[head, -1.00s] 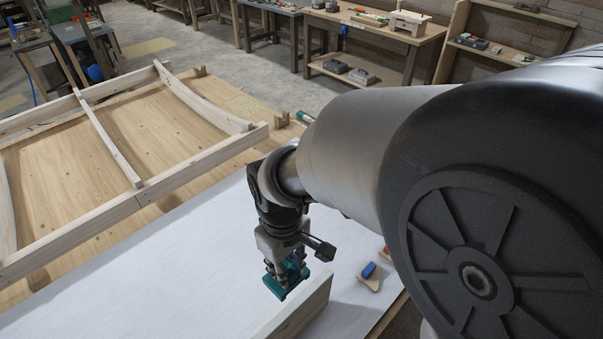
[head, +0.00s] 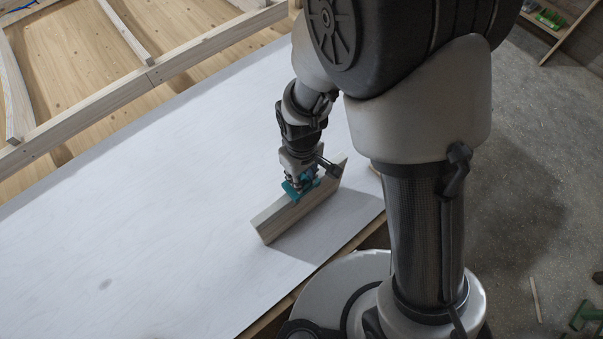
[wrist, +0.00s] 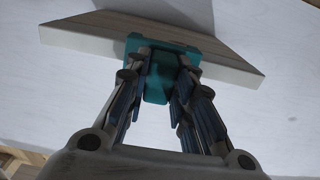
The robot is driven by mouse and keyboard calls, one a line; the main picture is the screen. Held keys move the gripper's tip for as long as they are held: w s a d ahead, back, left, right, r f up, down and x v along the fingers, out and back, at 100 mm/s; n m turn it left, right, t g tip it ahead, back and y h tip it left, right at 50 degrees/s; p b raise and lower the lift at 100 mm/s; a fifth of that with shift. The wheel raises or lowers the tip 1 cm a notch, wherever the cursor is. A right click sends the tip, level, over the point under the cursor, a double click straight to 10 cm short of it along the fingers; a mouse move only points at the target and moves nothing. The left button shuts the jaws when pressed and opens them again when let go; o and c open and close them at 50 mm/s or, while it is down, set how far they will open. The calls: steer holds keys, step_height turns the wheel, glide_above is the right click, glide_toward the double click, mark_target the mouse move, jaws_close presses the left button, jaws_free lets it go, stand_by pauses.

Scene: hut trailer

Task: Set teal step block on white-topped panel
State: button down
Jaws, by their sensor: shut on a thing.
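The teal step block (head: 291,192) is gripped between the fingers of my gripper (head: 303,184). In the wrist view, the teal block (wrist: 158,82) sits between the two finger pairs of my gripper (wrist: 160,88), with its wider part at the far end. The white-topped panel (head: 160,200) is the broad white surface below; it also fills much of the wrist view (wrist: 285,120). The block overlaps a wooden board in both views. I cannot tell whether the block touches the board or the panel.
The pale wooden board (head: 285,216) with slanted ends stands on edge on the panel. A timber frame (head: 150,78) lies behind the panel at the upper left. The panel's left and middle areas are clear. Concrete floor (head: 540,190) is at the right.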

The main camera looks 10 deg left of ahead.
steer(key=shift+f, duration=0.2)
steer(key=c, duration=1.4)
jaws_free()
steer(key=shift+r, duration=0.1)
steer(key=shift+o, duration=0.2)
